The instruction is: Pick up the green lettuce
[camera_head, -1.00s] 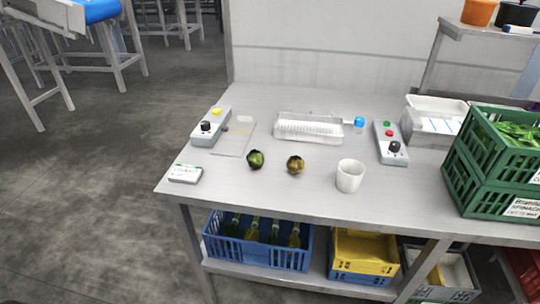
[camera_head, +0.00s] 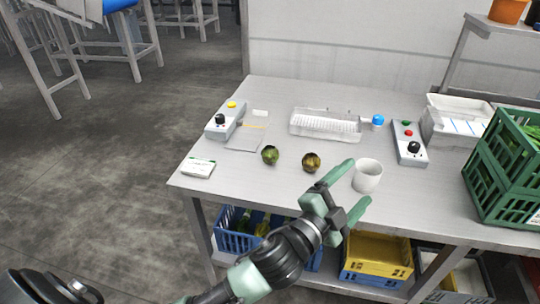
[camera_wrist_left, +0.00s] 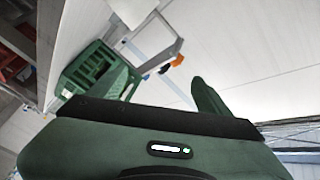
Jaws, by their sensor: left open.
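The green lettuce (camera_head: 270,155) is a small round head on the steel table, left of a browner, yellowish head (camera_head: 311,162). Both lie apart on the bare tabletop. My left gripper (camera_head: 352,190) is open and empty at the table's front edge, its fingers pointing up and to the right. It is to the right of and nearer than both heads, close in front of the white cup. The left wrist view shows its green fingers (camera_wrist_left: 150,93) with nothing between them and no lettuce. My right gripper is not in view.
A white cup (camera_head: 367,176) stands right of the heads. A white slotted tray (camera_head: 325,124), two control boxes (camera_head: 225,121) (camera_head: 409,143), a thin plate (camera_head: 247,138) and a small labelled box (camera_head: 197,168) lie around. Green crates (camera_head: 500,180) stand at right.

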